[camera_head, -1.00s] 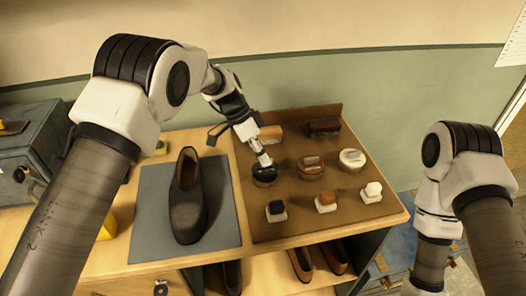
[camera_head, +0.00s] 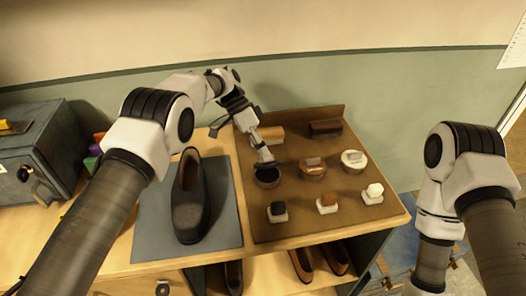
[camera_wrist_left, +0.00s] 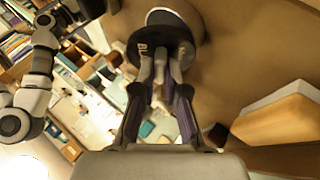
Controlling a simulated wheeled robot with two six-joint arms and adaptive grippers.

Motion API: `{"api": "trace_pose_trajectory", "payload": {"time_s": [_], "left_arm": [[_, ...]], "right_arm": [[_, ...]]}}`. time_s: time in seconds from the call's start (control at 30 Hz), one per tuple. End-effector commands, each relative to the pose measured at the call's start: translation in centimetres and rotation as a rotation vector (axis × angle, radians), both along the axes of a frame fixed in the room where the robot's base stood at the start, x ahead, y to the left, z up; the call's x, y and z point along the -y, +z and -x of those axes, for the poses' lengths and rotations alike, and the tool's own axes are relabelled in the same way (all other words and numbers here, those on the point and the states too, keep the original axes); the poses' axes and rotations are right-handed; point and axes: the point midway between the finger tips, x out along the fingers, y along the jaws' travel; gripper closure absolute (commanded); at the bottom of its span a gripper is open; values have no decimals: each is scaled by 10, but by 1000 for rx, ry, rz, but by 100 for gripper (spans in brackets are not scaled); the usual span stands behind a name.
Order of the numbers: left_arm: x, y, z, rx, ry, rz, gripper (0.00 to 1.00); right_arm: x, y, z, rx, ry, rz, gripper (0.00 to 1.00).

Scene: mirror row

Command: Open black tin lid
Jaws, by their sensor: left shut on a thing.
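The black tin (camera_head: 268,181) stands at the left of the middle row on the brown board. My left gripper (camera_head: 265,157) is above it, shut on the black tin lid (camera_head: 264,164), which is tilted and lifted at least partly off the tin. In the left wrist view the lid (camera_wrist_left: 143,50) is a dark disc with pale letters, pinched between the fingertips (camera_wrist_left: 163,68). Part of the tin (camera_wrist_left: 173,14) shows behind it. Whether the lid still touches the rim is unclear. My right gripper is outside the picture.
A brown tin (camera_head: 312,170) and a cream tin (camera_head: 353,161) stand to the right. A dark shoe (camera_head: 189,205) sits on a grey mat (camera_head: 160,245) at left.

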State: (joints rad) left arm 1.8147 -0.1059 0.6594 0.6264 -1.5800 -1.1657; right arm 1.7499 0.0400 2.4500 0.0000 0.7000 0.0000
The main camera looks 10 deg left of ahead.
Motion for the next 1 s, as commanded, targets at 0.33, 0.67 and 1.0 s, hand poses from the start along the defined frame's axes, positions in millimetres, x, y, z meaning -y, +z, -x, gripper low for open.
{"api": "trace_pose_trajectory", "payload": {"time_s": [0.33, 0.67, 1.0], "left_arm": [[0, -1, 0, -1, 0, 0, 62], [1, 46, -1, 3, -1, -1, 62], [1, 98, 0, -2, 0, -1, 62]], "right_arm": [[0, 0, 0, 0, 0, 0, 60], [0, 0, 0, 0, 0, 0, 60], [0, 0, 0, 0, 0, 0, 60]]}}
